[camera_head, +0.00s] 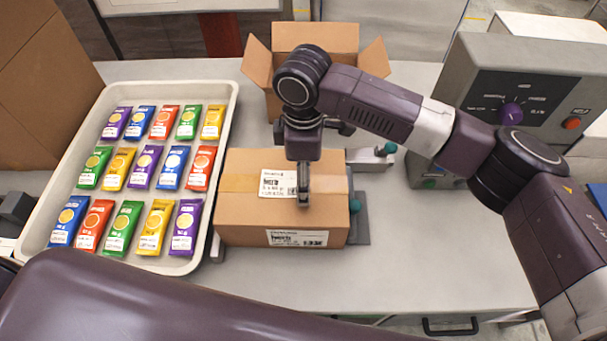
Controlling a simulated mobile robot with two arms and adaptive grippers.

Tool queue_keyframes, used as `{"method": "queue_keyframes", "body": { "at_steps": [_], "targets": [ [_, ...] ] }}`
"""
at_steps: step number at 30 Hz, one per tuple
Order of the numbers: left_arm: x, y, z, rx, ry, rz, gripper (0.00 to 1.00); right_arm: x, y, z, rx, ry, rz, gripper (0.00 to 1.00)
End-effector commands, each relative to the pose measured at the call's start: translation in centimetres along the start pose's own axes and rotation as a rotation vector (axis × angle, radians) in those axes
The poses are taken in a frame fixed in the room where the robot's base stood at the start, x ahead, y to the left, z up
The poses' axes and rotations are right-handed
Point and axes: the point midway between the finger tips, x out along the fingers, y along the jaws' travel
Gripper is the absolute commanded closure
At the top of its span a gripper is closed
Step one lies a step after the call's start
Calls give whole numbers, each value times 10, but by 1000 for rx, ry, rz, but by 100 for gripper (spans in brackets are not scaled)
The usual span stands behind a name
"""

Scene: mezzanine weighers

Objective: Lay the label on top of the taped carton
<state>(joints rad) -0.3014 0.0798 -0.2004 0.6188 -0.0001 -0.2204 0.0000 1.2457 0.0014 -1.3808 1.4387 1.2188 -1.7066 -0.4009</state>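The taped carton (235,210) stands shut in the middle of the table, with a tan tape strip (332,184) across its top. The white printed label (277,183) lies flat on the carton top, over the tape, near the middle. My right gripper (303,198) points down at the right end of this label. Its fingers show edge-on, so I cannot tell whether they are open or shut, or whether they touch the label. They hide part of the label's right side. My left gripper is out of view.
A white tray (228,108) with rows of coloured packets stands left. An open carton (257,66) is behind the taped one. A grey control box (455,85) with a purple knob stands right. Another label (297,238) is on the carton's front. The front right table is clear.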

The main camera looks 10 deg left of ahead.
Motion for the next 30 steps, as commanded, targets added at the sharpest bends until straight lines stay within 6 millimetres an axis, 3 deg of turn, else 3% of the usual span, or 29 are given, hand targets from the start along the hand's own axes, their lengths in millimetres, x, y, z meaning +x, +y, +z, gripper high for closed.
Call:
{"method": "queue_keyframes", "body": {
  "at_steps": [7, 21, 30],
  "targets": [
    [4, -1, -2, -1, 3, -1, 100, -11, 1, 0, -1, 1, 3, 33],
    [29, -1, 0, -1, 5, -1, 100, -102, 0, -1, -1, 1, 3, 33],
    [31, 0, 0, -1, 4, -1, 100, -123, 0, 0, 0, 0, 0, 33]
  ]
}}
